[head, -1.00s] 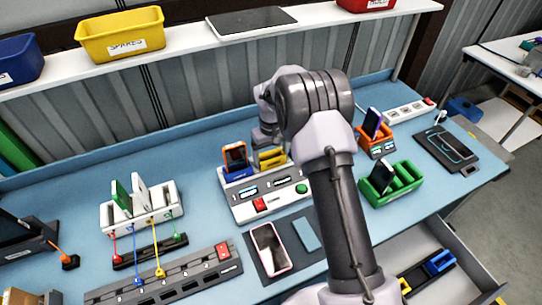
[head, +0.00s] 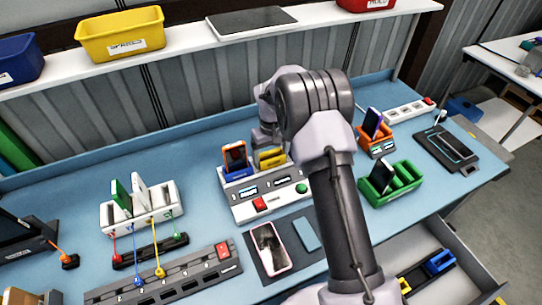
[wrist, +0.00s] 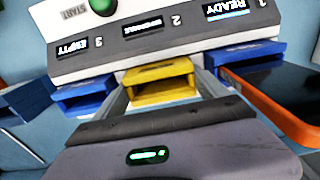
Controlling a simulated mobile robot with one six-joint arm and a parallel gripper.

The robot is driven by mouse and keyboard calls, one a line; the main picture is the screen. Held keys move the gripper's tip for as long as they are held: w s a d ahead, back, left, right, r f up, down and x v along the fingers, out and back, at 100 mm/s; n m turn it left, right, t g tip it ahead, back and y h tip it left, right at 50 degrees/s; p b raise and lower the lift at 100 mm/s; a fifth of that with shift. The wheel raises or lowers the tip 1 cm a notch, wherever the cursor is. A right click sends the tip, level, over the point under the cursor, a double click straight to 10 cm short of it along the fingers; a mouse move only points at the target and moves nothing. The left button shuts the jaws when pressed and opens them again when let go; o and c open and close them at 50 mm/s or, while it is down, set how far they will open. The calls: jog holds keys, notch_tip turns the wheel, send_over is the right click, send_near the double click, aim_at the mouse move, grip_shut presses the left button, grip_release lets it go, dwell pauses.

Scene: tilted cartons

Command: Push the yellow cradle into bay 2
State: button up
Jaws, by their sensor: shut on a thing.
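The yellow cradle (wrist: 160,80) is at bay 2 of the white-and-grey dock (wrist: 165,45), between two blue cradles in the wrist view. In the head view the yellow cradle (head: 271,158) is partly hidden by my arm. My gripper (wrist: 163,90) has one pale finger along each side of the yellow cradle and is shut on it. The bay 2 display (wrist: 149,28) is lit, but I cannot read it surely. I cannot tell how deep the cradle sits.
A blue cradle (wrist: 245,52) with an orange-edged phone (wrist: 285,95) stands at bay 1, marked READY. Another blue cradle (wrist: 82,97) is at bay 3, marked EMPTY. A green rack (head: 392,183) stands right of my arm. A pink-edged phone (head: 268,246) lies in front of the dock.

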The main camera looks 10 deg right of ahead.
jog(key=o, duration=1.3)
jog(key=shift+s+d+f, duration=0.1)
jog(key=shift+s+f, duration=0.1)
jog(key=shift+f, duration=0.05)
notch_tip(320, 180, up, 18)
jog(key=p, duration=0.3)
jog(key=shift+w+p, duration=0.15)
jog(key=shift+p, duration=0.15)
